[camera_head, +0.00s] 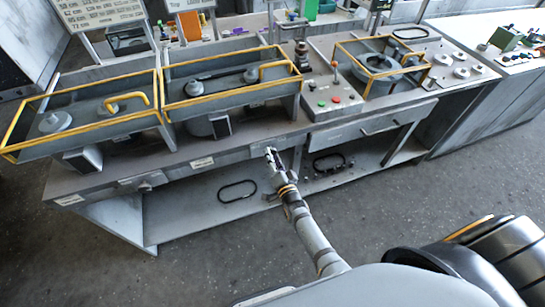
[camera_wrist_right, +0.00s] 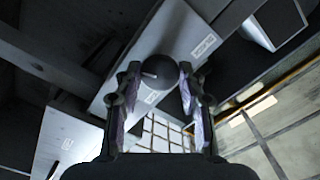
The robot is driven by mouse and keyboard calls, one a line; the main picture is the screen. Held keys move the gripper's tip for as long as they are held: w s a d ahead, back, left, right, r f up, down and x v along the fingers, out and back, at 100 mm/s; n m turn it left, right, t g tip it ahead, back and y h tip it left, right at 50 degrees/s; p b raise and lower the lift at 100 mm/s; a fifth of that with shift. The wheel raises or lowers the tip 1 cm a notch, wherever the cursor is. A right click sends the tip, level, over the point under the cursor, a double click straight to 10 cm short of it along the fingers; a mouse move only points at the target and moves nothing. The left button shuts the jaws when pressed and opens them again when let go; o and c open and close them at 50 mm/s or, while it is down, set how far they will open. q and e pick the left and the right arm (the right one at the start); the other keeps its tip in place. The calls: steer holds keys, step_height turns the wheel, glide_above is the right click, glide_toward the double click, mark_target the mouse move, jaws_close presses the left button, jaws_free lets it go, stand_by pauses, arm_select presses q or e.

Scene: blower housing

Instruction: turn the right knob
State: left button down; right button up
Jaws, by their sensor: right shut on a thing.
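The right knob (camera_wrist_right: 158,73) is a dark round knob with a short white mark on its face, on a grey panel in the right wrist view. My right gripper (camera_wrist_right: 160,92) has a finger on each side of it and is shut on it. In the head view my right gripper (camera_head: 271,156) is at the front edge of the grey workbench (camera_head: 228,158), and the knob is hidden there by the gripper. My left gripper is in neither view.
Two grey housings with yellow rims, one on the left (camera_head: 82,133) and one in the middle (camera_head: 232,98), stand on the bench. A yellow-framed unit (camera_head: 381,68) stands at the right. The lower shelf (camera_head: 205,222) holds a black ring (camera_head: 238,191).

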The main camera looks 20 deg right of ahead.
steer(key=o, duration=1.2)
steer(key=shift+s, duration=0.1)
steer(key=s, duration=1.2)
steer(key=shift+d, duration=0.2)
steer(key=shift+f, duration=0.1)
